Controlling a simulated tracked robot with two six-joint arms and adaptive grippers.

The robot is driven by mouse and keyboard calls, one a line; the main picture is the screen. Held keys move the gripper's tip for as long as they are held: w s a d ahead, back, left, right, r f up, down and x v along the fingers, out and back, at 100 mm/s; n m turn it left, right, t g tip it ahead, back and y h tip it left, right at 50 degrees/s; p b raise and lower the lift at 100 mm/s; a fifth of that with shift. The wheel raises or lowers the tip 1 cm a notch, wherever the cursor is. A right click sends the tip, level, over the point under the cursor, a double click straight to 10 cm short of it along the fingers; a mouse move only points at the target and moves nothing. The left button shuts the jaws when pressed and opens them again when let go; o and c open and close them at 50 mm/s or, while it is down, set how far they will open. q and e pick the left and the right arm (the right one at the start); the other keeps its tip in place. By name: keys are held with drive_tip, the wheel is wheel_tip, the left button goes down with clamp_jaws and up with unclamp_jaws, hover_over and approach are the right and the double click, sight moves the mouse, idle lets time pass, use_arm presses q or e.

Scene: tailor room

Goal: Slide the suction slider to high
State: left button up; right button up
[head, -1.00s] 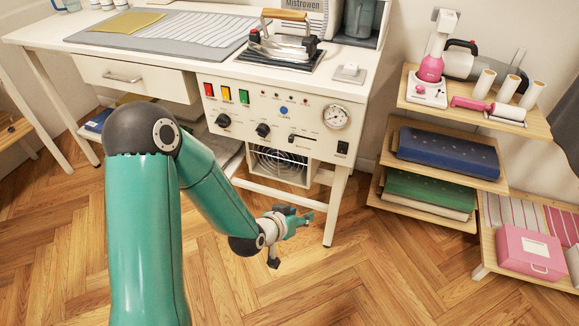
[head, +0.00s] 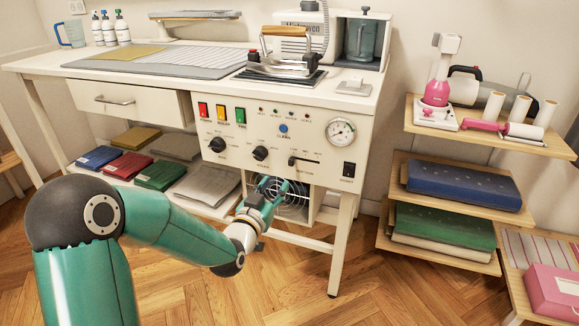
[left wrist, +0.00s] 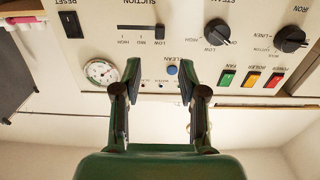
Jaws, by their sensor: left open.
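The suction slider (head: 292,161) is a small dark knob on a short horizontal slot at the right of the white control panel (head: 225,167). In the upside-down left wrist view the slider knob (left wrist: 160,28) is at the slot's end by the LOW label, and HIGH is at the other end. My left gripper (head: 274,187) is open and empty, in front of the panel's lower part, below the slider in the head view. In the left wrist view the left gripper's fingers (left wrist: 161,66) point toward the panel, apart from the slider. My right gripper is not in view.
A fan grille (head: 290,205) sits below. An iron (head: 286,55) rests on the table above.

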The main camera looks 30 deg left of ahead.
sight(290, 163)
use_arm(q)
drive_tip(key=b+x, duration=0.1)
drive_tip(key=x, duration=1)
drive_tip(key=shift+w+a, duration=0.1)
drive_tip(key=shift+w, duration=0.15)
clamp_jaws()
